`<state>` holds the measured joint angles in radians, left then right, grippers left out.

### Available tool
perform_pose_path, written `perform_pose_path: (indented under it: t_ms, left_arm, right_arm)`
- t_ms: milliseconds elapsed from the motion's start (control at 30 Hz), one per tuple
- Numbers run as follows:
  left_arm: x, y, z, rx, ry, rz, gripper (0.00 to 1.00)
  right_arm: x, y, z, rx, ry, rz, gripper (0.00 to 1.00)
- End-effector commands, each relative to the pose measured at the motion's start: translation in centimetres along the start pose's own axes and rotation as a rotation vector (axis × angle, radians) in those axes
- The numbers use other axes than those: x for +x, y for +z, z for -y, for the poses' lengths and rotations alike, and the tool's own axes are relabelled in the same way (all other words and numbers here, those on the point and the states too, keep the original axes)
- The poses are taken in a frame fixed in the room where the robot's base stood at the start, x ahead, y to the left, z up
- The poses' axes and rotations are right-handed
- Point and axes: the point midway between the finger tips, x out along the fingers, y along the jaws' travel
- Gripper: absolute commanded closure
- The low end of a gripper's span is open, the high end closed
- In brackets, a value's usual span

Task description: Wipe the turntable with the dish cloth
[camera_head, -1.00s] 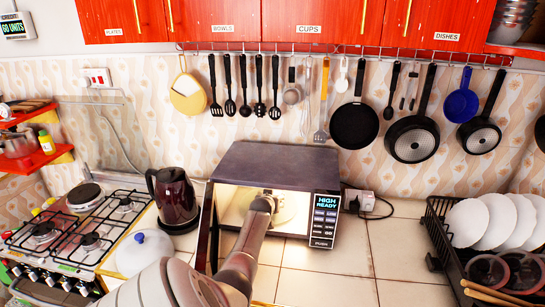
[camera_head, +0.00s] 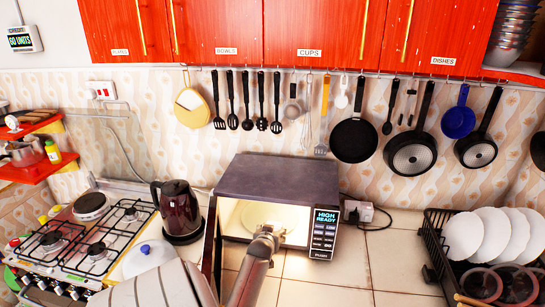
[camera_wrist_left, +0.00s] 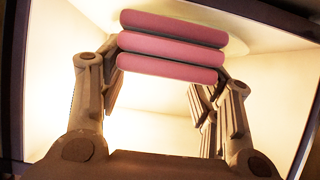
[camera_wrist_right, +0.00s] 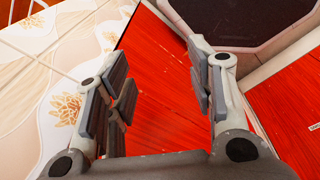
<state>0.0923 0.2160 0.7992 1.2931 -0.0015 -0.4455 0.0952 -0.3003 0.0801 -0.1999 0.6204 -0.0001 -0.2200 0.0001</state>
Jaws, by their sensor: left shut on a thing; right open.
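The microwave (camera_head: 275,180) stands open on the counter, its inside lit. The round pale turntable (camera_head: 262,213) shows inside it, partly covered by my left arm. My left gripper (camera_wrist_left: 168,75) is shut on the pink dish cloth (camera_wrist_left: 172,58), a folded stack seen in the left wrist view. The cloth is at the microwave's lit opening; a pale disc edge (camera_wrist_left: 265,42) shows behind it. I cannot tell whether they touch. In the head view the cloth is hidden by my arm. My right gripper (camera_wrist_right: 163,95) is open and empty in the right wrist view.
The open door (camera_head: 209,238) is at the microwave's left side. A dark kettle (camera_head: 177,210) stands left of it, beside the stove (camera_head: 95,240). A dish rack (camera_head: 440,255) with plates is at the right.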

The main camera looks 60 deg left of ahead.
Motion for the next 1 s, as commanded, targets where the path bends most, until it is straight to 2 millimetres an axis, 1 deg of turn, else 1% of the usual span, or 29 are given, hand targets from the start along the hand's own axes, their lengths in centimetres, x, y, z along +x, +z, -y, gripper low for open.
perform_pose_path:
  t_ms: [33, 400, 600, 733, 1000]
  left_arm:
    - [-0.6, 0.4, -0.1, -0.001, 0.001, 0.001, 0.61]
    - [-4.5, 2.5, -0.6, -0.001, -0.001, 0.000, 0.61]
    - [-6.2, 3.5, -0.9, -0.001, 0.000, 0.000, 0.61]
    - [-6.7, 3.6, -0.9, -0.001, 0.000, -0.001, 0.61]
    - [-6.6, 3.6, -0.9, -0.001, 0.000, -0.001, 0.61]
  right_arm:
    - [0.0, 0.0, 0.0, 0.000, 0.000, 0.000, 0.51]
    - [0.0, 0.0, 0.0, 0.000, 0.000, 0.000, 0.51]
    - [0.0, 0.0, 0.0, 0.000, 0.000, 0.001, 0.51]
    - [0.0, 0.0, 0.0, 0.000, 0.000, 0.000, 0.51]
    - [0.0, 0.0, 0.0, 0.000, 0.000, 0.000, 0.51]
